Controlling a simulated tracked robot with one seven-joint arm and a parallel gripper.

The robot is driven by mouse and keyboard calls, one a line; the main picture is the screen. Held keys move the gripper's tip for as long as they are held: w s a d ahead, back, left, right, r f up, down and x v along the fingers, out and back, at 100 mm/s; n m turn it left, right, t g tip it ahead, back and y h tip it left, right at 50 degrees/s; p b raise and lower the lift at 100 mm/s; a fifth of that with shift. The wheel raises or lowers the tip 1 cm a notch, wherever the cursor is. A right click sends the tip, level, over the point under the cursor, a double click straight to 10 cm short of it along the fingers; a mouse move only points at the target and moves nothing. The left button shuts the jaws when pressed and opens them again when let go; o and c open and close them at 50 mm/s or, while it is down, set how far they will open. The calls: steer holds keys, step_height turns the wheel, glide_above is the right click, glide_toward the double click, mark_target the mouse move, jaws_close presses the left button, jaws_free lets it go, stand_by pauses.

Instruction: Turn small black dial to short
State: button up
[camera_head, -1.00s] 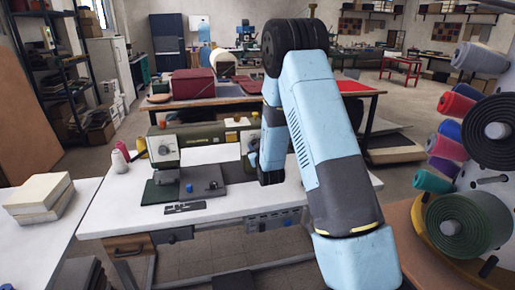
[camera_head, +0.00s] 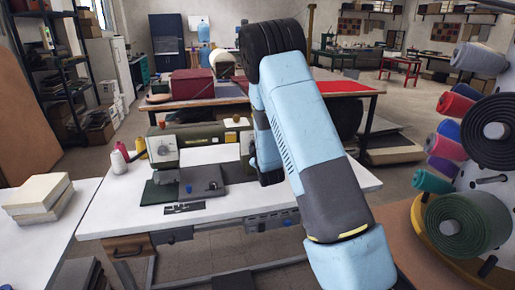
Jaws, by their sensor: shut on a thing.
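A sewing machine (camera_head: 163,149) with a dark green top and pale body stands on a white table (camera_head: 120,222) in the head view. A round silver-looking knob shows on its left end. A dark little knob (camera_head: 212,185) sits on the grey plate of its bed, but I cannot tell whether it is the small black dial. My blue and grey arm reaches to the machine's right end and covers that part. My gripper and whatever its jaws touch are hidden behind the arm.
Thread cones (camera_head: 118,160) stand at the machine's left. A flat dark metal piece (camera_head: 184,208) lies at the table's front. Pale stacked blocks (camera_head: 38,194) sit on the left table. A rack with large spools (camera_head: 461,225) stands close on the right. The white table's left front is clear.

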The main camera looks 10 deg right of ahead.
steer(key=shift+a+f, duration=0.1)
stand_by(0.3)
steer(key=o, duration=0.8)
steer(key=shift+o, duration=1.1)
steer(key=shift+s, duration=0.1)
steer(key=s, duration=1.3)
steer(key=shift+s, duration=0.3)
